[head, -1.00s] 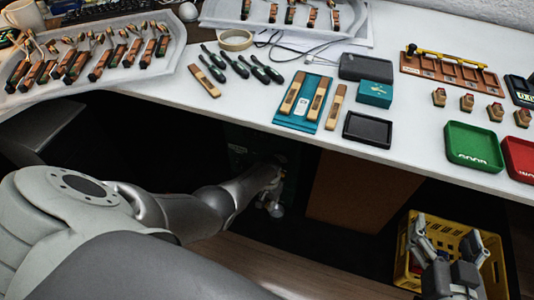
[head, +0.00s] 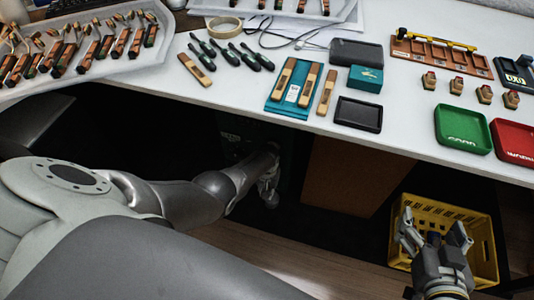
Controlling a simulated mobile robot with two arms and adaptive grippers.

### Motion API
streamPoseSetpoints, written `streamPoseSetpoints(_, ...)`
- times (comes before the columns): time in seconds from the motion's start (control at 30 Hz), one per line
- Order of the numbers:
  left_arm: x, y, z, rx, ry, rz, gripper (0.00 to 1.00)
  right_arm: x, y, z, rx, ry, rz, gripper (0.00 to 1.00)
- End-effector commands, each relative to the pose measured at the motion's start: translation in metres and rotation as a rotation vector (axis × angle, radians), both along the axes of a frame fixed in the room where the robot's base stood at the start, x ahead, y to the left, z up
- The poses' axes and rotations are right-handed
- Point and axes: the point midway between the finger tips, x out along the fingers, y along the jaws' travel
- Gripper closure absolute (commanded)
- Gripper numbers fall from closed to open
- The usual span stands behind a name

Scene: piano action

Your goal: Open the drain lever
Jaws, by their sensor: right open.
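No drain lever can be made out in the head view. A dark green object (head: 236,134) stands in the shadow under the desk, mostly hidden by the desk and my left arm. My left gripper (head: 268,190) is under the desk's front edge, close to that object in the picture. It points away from me, and its fingers are too small and dark to tell open from shut. My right gripper (head: 434,226) is open and empty, with its fingers spread in front of or over the yellow crate.
The yellow crate (head: 482,214) sits on the floor at lower right. A brown panel (head: 345,178) stands under the desk (head: 410,107). The desk carries a green tray (head: 462,128), a red tray (head: 515,140), a black tray (head: 358,114), tools and piano parts.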

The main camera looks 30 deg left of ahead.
Motion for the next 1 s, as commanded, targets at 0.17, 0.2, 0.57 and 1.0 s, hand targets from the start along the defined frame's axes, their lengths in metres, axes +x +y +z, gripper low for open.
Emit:
streamPoseSetpoints(0.17,0.001,-0.001,0.000,-0.002,-0.003,0.003,0.74,0.000,0.000,0.000,0.000,0.000,0.000,0.19)
streamPoseSetpoints(0.2,0.001,-0.001,0.000,-0.002,-0.003,0.003,0.69,0.000,0.000,0.000,0.000,0.000,0.000,0.19)
streamPoseSetpoints(0.57,0.000,0.000,0.000,-0.001,-0.001,0.001,0.62,0.000,-0.001,0.001,-0.001,-0.003,-0.001,0.19)
streamPoseSetpoints(1.0,0.001,0.000,0.023,0.000,-0.003,0.000,0.62,0.000,0.000,0.000,0.000,-0.002,0.000,0.19)
